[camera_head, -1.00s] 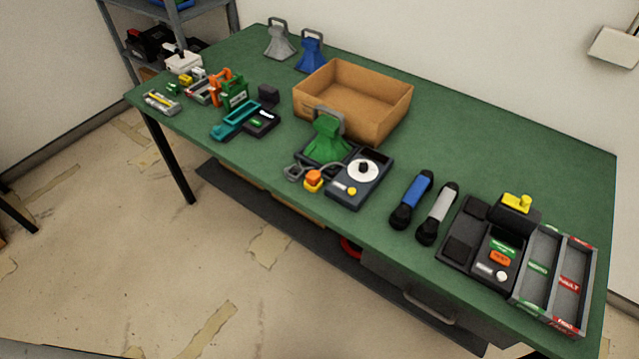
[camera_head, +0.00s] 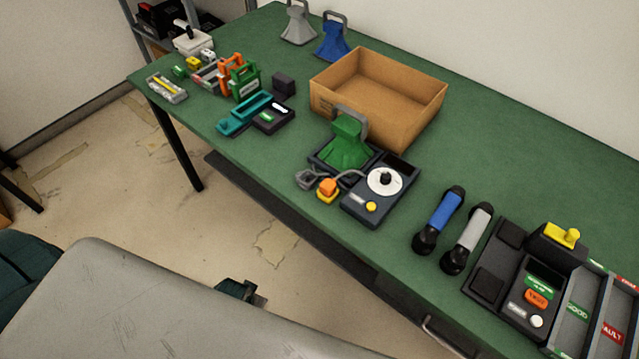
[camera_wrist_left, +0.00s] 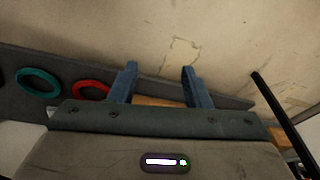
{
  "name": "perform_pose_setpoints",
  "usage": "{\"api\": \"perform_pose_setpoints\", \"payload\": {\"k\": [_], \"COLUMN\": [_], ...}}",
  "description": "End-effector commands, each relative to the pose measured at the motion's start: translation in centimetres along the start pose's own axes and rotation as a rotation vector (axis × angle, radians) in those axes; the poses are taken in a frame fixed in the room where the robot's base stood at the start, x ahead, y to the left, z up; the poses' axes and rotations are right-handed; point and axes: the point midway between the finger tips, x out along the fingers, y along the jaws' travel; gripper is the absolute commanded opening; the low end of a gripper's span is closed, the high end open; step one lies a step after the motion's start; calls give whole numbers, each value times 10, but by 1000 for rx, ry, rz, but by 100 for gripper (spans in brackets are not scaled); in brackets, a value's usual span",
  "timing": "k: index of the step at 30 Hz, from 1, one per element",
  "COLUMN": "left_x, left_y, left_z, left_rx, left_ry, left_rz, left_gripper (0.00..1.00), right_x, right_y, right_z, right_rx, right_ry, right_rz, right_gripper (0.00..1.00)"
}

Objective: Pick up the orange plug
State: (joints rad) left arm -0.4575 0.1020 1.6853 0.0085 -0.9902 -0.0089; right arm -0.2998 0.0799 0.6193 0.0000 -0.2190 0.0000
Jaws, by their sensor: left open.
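The orange plug (camera_head: 327,187) sits on a yellow base near the front edge of the green table, left of a dark box with a white dial (camera_head: 385,181). A grey cable runs beside it toward this box. My left arm comes in low at the left in the head view, and a small dark part of the left gripper (camera_head: 240,289) shows over the floor, below the table edge. In the left wrist view the left gripper (camera_wrist_left: 158,72) is open and empty, with its two blue fingers apart. The plug is not in the wrist view. My right gripper is not in view.
A green horn-shaped piece (camera_head: 347,143) stands just behind the plug, with an open cardboard box (camera_head: 425,112) beyond. Blue (camera_head: 446,212) and grey (camera_head: 472,232) handhelds lie to the right. A teal ring (camera_wrist_left: 38,83) and a red ring (camera_wrist_left: 91,90) show in the wrist view.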

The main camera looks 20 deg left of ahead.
Motion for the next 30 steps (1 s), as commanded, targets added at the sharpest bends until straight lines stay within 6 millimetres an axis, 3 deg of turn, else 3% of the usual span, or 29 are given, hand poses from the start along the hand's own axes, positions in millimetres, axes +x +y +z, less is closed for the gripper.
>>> {"api": "perform_pose_setpoints", "payload": {"k": [1,3,11,15,18,24,30], "left_x": [-22,-47,-133,-176,-191,-213,-223], "left_y": [1,3,21,45,57,68,70], "left_z": [-15,-30,-93,-154,-191,-247,-275], "left_rx": [4,10,69,141,173,185,175], "left_ry": [23,47,211,439,589,829,947], "left_rz": [5,15,91,187,232,267,267], "left_gripper": [44,44,44,44,44,44,44], "right_x": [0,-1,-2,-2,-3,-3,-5], "right_y": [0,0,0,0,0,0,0], "right_z": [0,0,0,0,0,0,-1], "right_rx": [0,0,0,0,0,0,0], "right_ry": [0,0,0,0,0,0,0], "right_rz": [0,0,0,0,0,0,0], "right_gripper": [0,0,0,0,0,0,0]}}
